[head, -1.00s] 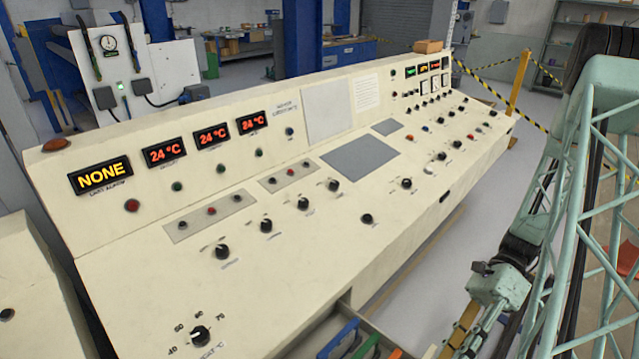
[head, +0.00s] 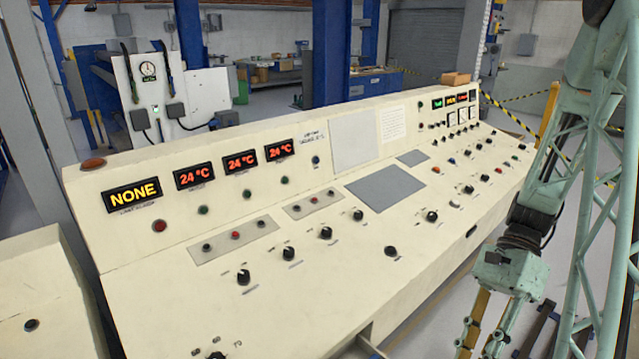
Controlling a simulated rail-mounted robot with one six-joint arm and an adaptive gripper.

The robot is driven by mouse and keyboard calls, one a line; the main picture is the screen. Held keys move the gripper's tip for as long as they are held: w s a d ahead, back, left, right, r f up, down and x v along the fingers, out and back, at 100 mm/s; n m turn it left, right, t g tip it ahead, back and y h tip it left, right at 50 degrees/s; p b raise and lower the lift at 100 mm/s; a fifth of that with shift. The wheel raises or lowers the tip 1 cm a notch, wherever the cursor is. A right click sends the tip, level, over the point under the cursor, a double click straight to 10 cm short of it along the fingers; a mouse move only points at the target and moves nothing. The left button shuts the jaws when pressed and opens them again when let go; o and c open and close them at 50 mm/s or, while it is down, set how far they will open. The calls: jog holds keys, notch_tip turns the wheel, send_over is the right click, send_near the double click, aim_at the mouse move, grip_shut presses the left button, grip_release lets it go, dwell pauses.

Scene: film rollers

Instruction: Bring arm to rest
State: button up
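My arm's end hangs at the lower right in the head view, beside the front of the cream control console (head: 330,285). My gripper (head: 482,345) points downward there, with two yellowish finger parts showing a gap between them. The fingertips run to the bottom edge of the picture, so their opening is unclear. I see nothing held in the visible part.
The console carries knobs, buttons and lit displays reading NONE (head: 132,195) and 24 °C. A lattice frame (head: 600,220) stands close by at right. A yellow post (head: 547,105) and striped tape stand behind. Grey floor shows between console and arm.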

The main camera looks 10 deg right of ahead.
jog(key=a+r+n+t+h, duration=0.25)
jog(key=a+r+n, duration=0.2)
jog(key=r, duration=0.35)
jog(key=a+r+n+t+h, duration=0.1)
jog(key=a+r+n+h, duration=0.3)
jog(key=r, duration=0.5)
jog(key=s+a+r+n+t, duration=0.6)
jog(key=s+a+r+n, duration=0.1)
jog(key=r, duration=0.4)
jog(key=shift+a+n+h, duration=0.45)
jog(key=shift+a+n, duration=0.35)
jog(key=shift+n, duration=0.55)
jog(key=shift+s+t, duration=0.1)
jog(key=shift+t, duration=0.15)
